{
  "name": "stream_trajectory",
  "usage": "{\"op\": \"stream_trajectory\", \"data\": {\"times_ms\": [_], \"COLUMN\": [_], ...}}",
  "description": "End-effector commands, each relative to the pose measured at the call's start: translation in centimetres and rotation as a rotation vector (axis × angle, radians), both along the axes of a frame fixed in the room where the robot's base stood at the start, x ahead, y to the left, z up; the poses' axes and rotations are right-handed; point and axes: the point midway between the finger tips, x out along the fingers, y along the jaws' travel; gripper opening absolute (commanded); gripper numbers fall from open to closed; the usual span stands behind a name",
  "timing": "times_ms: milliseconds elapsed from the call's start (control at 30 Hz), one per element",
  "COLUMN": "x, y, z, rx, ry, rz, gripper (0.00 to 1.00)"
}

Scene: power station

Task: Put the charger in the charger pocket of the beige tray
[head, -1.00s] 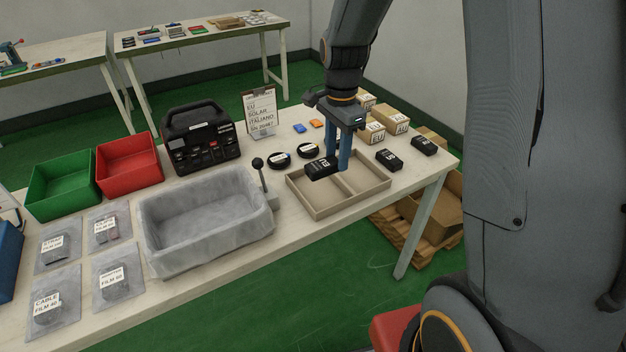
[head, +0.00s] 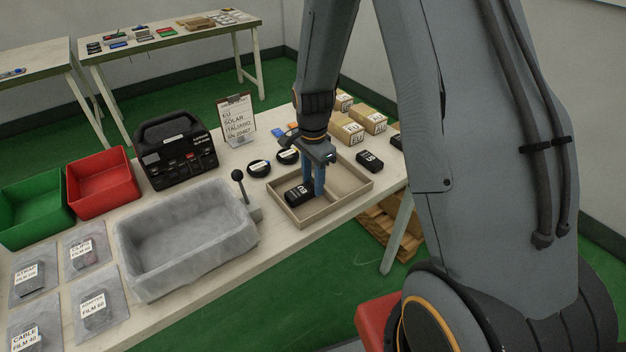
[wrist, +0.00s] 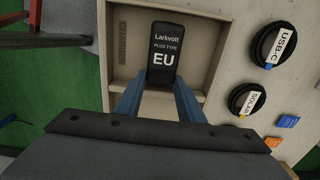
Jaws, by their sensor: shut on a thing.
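The black charger, labelled Larkvolt plug type EU (wrist: 162,58), is between my gripper's blue fingers. In the head view the charger (head: 297,195) is low in the left compartment of the beige tray (head: 338,207). My gripper (head: 313,190) is shut on it and points down into the tray. In the wrist view the tray's pocket floor (wrist: 122,60) shows engraved lettering, seemingly "CHARGER", left of the charger. I cannot tell whether the charger touches the floor. The right compartment looks empty.
Another black charger (head: 369,161) lies right of the tray, beside small cardboard boxes (head: 347,131). Round black cable coils (head: 259,168) lie behind the tray. A grey basin (head: 185,240) with a lever (head: 239,180) stands close on the left.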

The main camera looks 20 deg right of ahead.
Motion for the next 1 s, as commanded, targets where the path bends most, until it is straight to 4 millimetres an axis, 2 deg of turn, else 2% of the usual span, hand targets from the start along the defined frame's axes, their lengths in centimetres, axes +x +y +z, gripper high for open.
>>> {"op": "stream_trajectory", "data": {"times_ms": [433, 467, 567, 867, 1000], "x": [0.05, 0.03, 0.03, 0.02, 0.12], "y": [-0.08, -0.09, -0.09, -0.08, -0.07], "z": [-0.71, -0.7, -0.66, -0.55, 0.26], "rx": [0.0, 0.0, 0.0, 0.0, 0.0], "ry": [-0.001, -0.001, -0.001, -0.001, -0.003], "rz": [-0.001, -0.001, -0.001, -0.001, -0.001], "gripper": [0.03, 0.38, 0.54, 0.54, 0.54]}}
